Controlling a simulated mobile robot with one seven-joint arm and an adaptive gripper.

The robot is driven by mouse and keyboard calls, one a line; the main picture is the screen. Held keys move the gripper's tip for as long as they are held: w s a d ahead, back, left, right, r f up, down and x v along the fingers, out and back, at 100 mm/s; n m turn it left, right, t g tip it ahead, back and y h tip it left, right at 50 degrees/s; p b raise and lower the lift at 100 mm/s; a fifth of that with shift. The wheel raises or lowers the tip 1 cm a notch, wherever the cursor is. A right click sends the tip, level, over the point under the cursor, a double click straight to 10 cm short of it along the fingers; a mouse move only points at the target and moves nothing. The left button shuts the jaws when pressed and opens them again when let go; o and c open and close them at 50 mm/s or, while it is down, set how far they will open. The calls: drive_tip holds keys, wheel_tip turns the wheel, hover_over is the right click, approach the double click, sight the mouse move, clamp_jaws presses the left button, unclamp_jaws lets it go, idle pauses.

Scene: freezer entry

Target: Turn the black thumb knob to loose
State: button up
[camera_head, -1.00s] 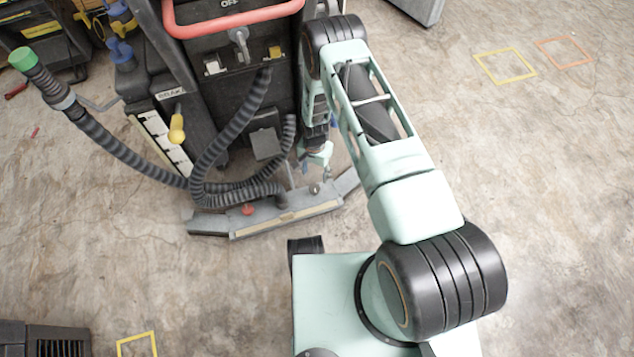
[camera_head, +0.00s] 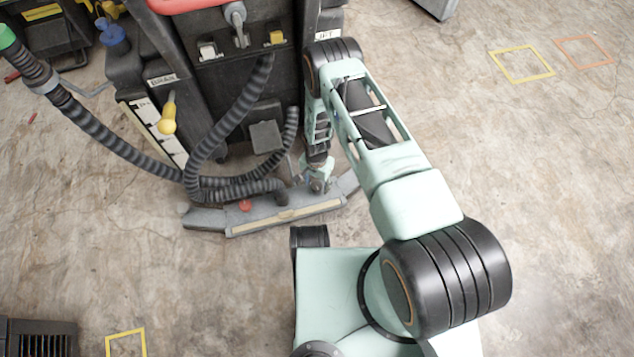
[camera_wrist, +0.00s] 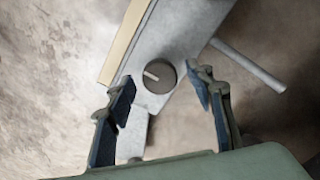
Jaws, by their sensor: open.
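The black thumb knob (camera_wrist: 159,76) is a dark round knob with a pale pointer line across its face. It sits on the grey squeegee bar (camera_wrist: 182,40) at the bottom of the machine. In the wrist view my gripper (camera_wrist: 165,90) is open, with one finger on each side of the knob and a gap to both. The knob shows between the fingertips; I cannot tell how far below them it is. In the head view my gripper (camera_head: 317,184) is over the right part of the squeegee bar (camera_head: 215,222) and hides the knob there.
A red knob (camera_head: 245,206) is on the bar to the left. A ribbed black hose (camera_head: 200,155) loops down to the bar. A yellow-handled part (camera_head: 168,113) hangs on the machine's side. A thin grey rod (camera_wrist: 250,66) sticks out beside the bar. The concrete floor around is mostly clear.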

drive_tip(key=shift+c, duration=0.3)
drive_tip(key=c, duration=1.1)
